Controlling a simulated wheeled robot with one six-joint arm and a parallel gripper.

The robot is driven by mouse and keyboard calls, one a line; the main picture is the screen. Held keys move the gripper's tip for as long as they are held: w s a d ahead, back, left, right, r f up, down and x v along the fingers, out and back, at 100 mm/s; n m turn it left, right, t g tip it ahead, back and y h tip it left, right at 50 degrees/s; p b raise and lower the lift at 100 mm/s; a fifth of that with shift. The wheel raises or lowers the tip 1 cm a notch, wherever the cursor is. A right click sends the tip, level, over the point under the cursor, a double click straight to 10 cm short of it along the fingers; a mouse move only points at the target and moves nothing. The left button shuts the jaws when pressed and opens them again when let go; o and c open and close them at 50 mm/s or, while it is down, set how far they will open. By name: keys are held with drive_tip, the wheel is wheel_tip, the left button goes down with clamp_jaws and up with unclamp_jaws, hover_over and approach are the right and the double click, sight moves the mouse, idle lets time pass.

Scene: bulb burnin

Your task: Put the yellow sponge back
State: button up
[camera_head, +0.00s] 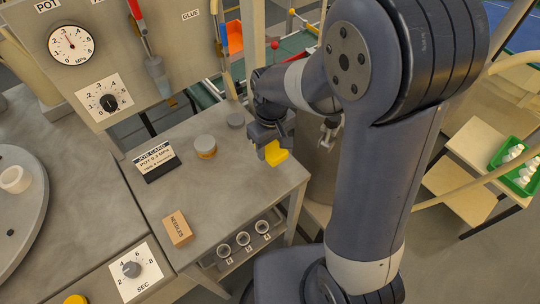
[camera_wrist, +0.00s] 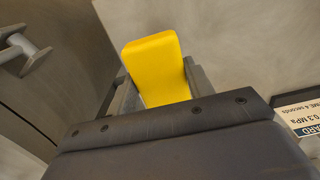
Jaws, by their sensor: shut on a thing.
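The yellow sponge (camera_head: 275,153) is held between the fingers of my gripper (camera_head: 269,142), over the right edge of the grey bench top (camera_head: 225,185). In the wrist view the sponge (camera_wrist: 155,68) is a plain yellow block with rounded corners, and the gripper's two fingers (camera_wrist: 157,90) press on its left and right sides. My gripper is shut on it. Its lower end is hidden behind the gripper body. I cannot tell whether the sponge touches the bench.
On the bench stand a job card (camera_head: 157,162), an orange-banded tin (camera_head: 205,146), a dark round lid (camera_head: 235,120) and a NEEDLES box (camera_head: 177,229). A rack with several cups (camera_head: 243,238) sits below the front edge. A green tray of white bottles (camera_head: 516,165) stands far right. The bench middle is clear.

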sight(272, 146)
drive_tip(key=shift+f, duration=2.8)
drive_tip(key=shift+f, duration=0.15)
drive_tip(key=o, duration=0.9)
drive_tip(key=shift+o, duration=0.2)
wheel_tip(272, 146, up, 12)
drive_tip(key=shift+r, duration=0.2)
drive_tip(key=shift+f, duration=0.15)
